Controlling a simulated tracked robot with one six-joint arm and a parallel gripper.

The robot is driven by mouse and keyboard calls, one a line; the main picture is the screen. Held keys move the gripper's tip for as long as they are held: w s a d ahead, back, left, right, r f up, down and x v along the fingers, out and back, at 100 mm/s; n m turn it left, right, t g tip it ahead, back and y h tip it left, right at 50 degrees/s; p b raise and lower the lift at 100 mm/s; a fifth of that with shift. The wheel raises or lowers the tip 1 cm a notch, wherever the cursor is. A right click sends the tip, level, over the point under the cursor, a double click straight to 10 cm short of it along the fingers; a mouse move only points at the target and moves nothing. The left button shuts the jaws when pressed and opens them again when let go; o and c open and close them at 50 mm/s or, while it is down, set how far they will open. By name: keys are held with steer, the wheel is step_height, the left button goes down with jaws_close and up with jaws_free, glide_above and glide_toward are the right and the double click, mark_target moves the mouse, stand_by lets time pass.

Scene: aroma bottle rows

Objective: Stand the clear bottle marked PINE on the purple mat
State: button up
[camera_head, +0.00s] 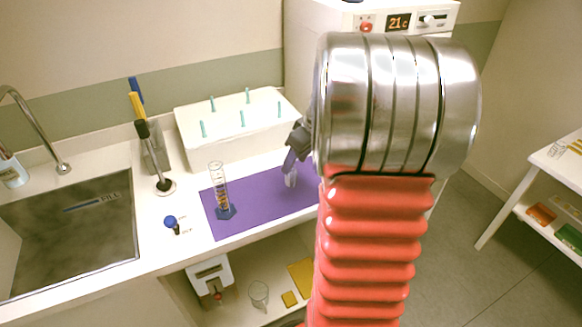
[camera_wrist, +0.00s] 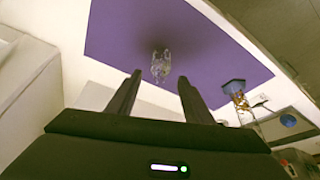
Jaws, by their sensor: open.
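The purple mat (camera_head: 262,203) lies on the white counter; it also shows in the wrist view (camera_wrist: 110,35). A small clear bottle (camera_wrist: 160,66) is on the mat in the wrist view, just beyond my fingertips; its marking cannot be read. In the head view a clear shape, likely this bottle (camera_head: 291,181), shows just below my gripper (camera_head: 289,167). My gripper (camera_wrist: 160,78) is open, one dark finger on each side of the bottle's line, with a gap showing. My arm hides the mat's right end in the head view.
A clear measuring cylinder (camera_head: 220,190) with a blue base stands on the mat's left part. A white rack with teal pegs (camera_head: 240,125) is behind the mat. A blue-topped item (camera_head: 171,222), a black-handled tool (camera_head: 150,155) and the sink (camera_head: 70,235) are left.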

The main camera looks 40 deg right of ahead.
steer(key=v, duration=0.7)
steer(key=shift+r, duration=0.25)
steer(key=shift+s, duration=0.15)
steer(key=s+a+r, duration=0.2)
steer(key=s+a, duration=0.1)
steer(key=a, duration=0.9)
steer(key=s+a+r, duration=0.2)
steer(key=a, duration=1.1)
steer(key=s+a+f+m+t, duration=0.1)
steer(key=s+a+f, duration=0.1)
steer(key=s+a, duration=0.5)
steer(key=shift+a, duration=0.2)
steer(key=c, duration=0.3)
steer(key=shift+a, duration=0.15)
steer(key=shift+c, duration=0.5)
